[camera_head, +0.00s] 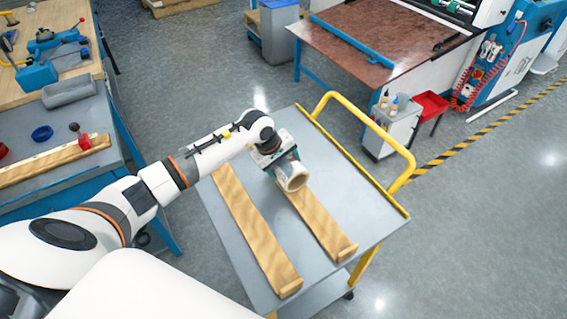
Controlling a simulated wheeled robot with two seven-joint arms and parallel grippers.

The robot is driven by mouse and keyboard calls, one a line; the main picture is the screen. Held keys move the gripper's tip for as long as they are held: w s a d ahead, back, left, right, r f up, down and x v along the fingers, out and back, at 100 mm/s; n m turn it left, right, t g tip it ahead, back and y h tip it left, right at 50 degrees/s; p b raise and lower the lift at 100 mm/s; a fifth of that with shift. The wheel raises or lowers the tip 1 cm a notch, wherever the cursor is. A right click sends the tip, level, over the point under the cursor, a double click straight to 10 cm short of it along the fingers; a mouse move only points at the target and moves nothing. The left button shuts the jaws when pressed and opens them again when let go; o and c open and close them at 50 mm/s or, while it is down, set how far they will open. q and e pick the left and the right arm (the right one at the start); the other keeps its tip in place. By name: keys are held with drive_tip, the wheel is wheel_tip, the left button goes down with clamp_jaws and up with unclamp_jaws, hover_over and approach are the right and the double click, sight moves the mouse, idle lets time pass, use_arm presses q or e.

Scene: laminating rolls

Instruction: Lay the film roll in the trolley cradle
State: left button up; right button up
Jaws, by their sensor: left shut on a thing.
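The film roll (294,177) is a short pale cylinder with an open, brownish core end facing me. My left gripper (277,160) is shut on it from above and behind, and hides its far part. The roll is over the right-hand rail of the trolley cradle. I cannot tell whether it touches the wood. The cradle is two parallel wooden rails with raised end stops, a left rail (256,229) and a right rail (321,222). They lie on the grey top of the trolley (229,243). My right gripper is not in view.
The trolley's yellow handle (399,160) rises on its far right side. A workbench (62,139) with tools stands at the left. A brown-topped table (362,47), a small white cabinet (390,132) and a red bin (432,105) stand behind. The floor at the right is clear.

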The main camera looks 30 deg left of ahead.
use_arm(q)
drive_tip(key=o, duration=1.2)
drive_tip(key=shift+o, duration=0.2)
drive_tip(key=b+v, duration=0.2)
drive_tip(key=v, duration=1)
drive_tip(key=shift+b, duration=0.3)
